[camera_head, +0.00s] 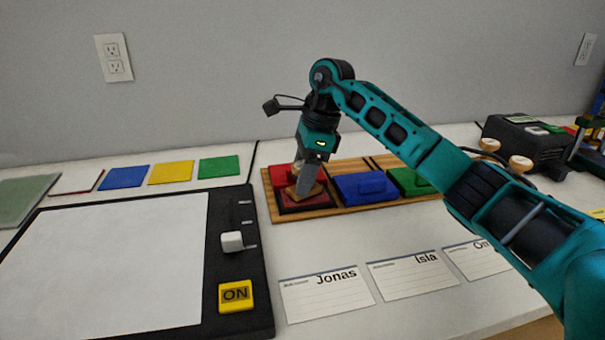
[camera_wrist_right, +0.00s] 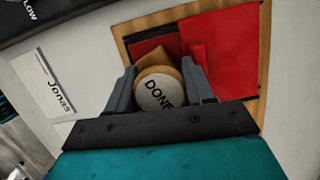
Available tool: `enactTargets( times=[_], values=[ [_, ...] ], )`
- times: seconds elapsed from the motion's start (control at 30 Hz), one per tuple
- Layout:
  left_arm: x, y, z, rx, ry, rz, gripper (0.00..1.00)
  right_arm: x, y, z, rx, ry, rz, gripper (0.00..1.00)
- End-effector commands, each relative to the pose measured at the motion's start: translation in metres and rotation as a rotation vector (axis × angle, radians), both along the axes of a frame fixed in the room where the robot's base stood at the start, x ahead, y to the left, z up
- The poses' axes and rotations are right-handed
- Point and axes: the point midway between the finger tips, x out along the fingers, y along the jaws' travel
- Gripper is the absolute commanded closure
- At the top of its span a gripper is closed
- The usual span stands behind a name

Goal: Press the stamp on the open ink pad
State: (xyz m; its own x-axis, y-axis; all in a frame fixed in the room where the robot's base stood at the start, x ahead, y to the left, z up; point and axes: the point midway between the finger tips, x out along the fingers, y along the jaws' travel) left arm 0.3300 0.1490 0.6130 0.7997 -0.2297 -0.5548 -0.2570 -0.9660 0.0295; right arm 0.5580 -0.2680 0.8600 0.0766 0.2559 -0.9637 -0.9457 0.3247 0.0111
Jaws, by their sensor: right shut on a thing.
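A wooden stamp with a white "DONE" cap (camera_wrist_right: 156,92) is between the fingers of my right gripper (camera_head: 306,182), which also shows in the right wrist view (camera_wrist_right: 158,90). The gripper is shut on it and points down. The stamp's wooden base (camera_head: 293,194) is over the open red ink pad (camera_head: 303,206) at the left end of a wooden tray. I cannot tell whether its underside touches the pad. The pad's red lid (camera_wrist_right: 226,50) shows beside the stamp in the right wrist view. The left gripper is not in view.
The wooden tray (camera_head: 272,210) also holds a blue pad (camera_head: 362,187) and a green pad (camera_head: 408,182). Cards marked Jonas (camera_head: 326,294) and Isla (camera_head: 411,274) lie in front. A black-framed board (camera_head: 255,278) is at left; round-handled stamps (camera_head: 520,164) stand at right.

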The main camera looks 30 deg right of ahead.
Motion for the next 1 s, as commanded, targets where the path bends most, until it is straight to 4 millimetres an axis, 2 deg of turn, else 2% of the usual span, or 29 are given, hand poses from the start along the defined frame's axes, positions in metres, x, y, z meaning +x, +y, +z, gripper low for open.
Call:
enactTargets(
  times=[0.27, 0.43, 1.0],
  values=[
    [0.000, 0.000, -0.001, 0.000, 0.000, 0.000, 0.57, -0.001, 0.000, -0.005, -0.003, 0.009, 0.001, 0.80],
    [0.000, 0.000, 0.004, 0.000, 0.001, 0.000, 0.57, -0.001, 0.000, 0.000, -0.004, 0.010, 0.001, 0.80],
    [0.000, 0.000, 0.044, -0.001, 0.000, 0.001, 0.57, -0.001, 0.000, 0.047, -0.003, 0.004, 0.000, 0.80]
  ],
)
